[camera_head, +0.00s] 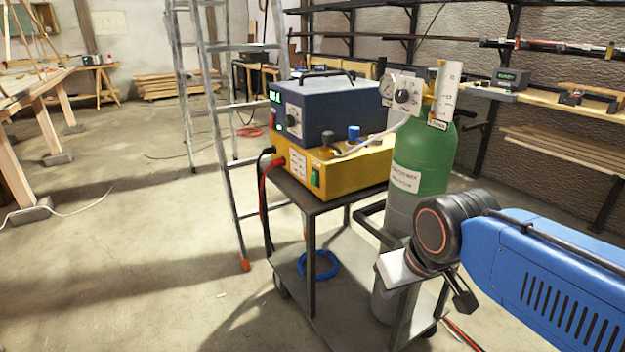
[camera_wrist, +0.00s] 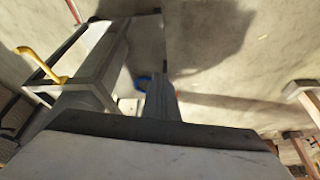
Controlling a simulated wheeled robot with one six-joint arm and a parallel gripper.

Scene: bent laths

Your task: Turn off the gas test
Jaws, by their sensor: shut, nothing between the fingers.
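A green and grey gas cylinder (camera_head: 425,150) stands upright at the right side of a cart. A regulator with a dark knob (camera_head: 404,96), a round gauge (camera_head: 386,88) and a clear upright flow tube (camera_head: 444,92) sits at its top. A yellow unit (camera_head: 345,172) on the cart carries a green switch (camera_head: 315,177), a dark knob (camera_head: 330,140) and a blue knob (camera_head: 353,132). My gripper (camera_wrist: 162,98) is shut and empty in the wrist view, pointing down towards the cart's lower part. In the head view my arm's end is in front of the cylinder's lower half, hiding part of it.
A blue-grey unit (camera_head: 325,105) with a lit green display sits on the yellow one. A pale hose (camera_head: 375,136) runs from the regulator. A ladder (camera_head: 212,110) stands left of the cart. A blue coil (camera_head: 318,265) lies on the lower shelf. Floor at left front is clear.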

